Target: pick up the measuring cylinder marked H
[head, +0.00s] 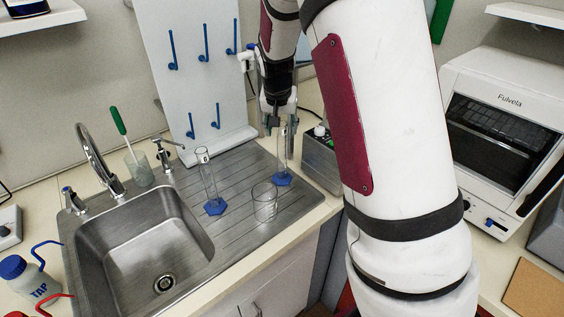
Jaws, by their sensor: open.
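Two clear measuring cylinders with blue bases stand upright on the ribbed steel drainboard. The left cylinder (209,182) has a small dark mark near its top, too small to read. The right cylinder (282,160) stands near the drainboard's right edge; no letter on it is legible, so I cannot tell which is marked H. My gripper (280,128) points down with its fingers apart at the top of the right cylinder. The fingers appear on either side of its upper end, but I cannot tell whether they touch it.
A clear beaker (265,203) stands on the drainboard between and in front of the cylinders. The sink basin (150,245) and taps are left. A white pegboard (190,70) with blue pegs rises behind. A grey metal box (322,160) is close right of the right cylinder.

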